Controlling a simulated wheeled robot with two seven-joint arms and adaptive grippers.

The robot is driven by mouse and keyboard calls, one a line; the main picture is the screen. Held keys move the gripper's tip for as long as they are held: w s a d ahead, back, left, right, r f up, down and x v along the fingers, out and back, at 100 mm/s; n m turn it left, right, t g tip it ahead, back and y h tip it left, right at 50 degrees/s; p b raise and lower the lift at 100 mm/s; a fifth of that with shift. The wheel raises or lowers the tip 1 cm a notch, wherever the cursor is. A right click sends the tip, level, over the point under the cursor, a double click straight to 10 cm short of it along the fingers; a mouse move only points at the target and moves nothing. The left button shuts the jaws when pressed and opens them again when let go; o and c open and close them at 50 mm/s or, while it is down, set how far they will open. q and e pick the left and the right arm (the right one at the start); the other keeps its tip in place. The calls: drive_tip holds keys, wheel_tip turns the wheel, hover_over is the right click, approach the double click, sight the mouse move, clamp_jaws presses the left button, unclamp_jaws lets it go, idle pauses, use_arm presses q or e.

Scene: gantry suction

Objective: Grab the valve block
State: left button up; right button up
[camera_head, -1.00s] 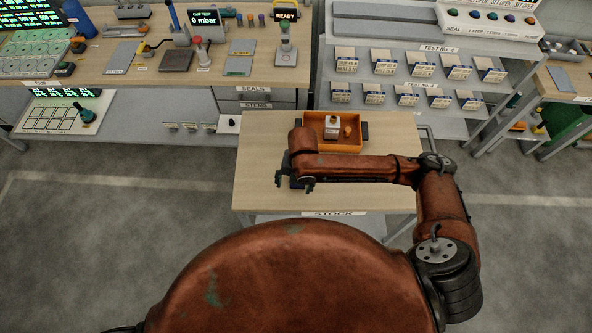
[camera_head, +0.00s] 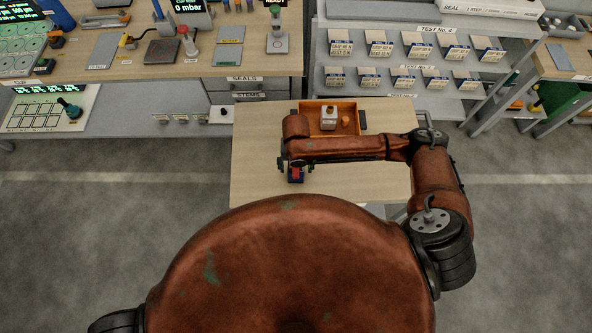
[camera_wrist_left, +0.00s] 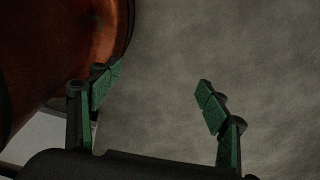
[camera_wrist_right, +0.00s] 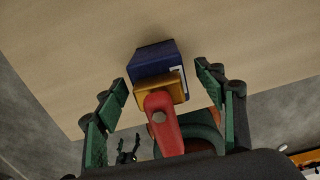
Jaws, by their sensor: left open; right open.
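The valve block, a blue block with a yellow plate and a red lever (camera_wrist_right: 167,122), sits on the wooden table. It also shows near the table's front edge in the head view (camera_head: 296,175). My right gripper (camera_wrist_right: 162,80) is open, with one finger on each side of the block in the right wrist view. A gap shows on both sides, and nothing is gripped. In the head view my right gripper (camera_head: 297,164) is partly hidden by its arm. My left gripper (camera_wrist_left: 158,78) is open and empty over bare floor, beside my red body.
An orange tray (camera_head: 352,109) holding a small white-grey part (camera_head: 328,119) and an orange knob stands at the back of the table (camera_head: 255,150). The left of the table is clear. A workbench and a shelf rack (camera_head: 395,57) stand behind.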

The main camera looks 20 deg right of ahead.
drive_tip(key=shift+w+f, duration=0.1)
drive_tip(key=shift+f, duration=0.15)
drive_tip(key=shift+c, duration=0.5)
drive_tip(key=c, duration=1.3)
use_arm(q)
drive_tip(key=shift+w, duration=1.35)
use_arm(e)
drive_tip(key=shift+r, duration=0.1)
clamp_jaws()
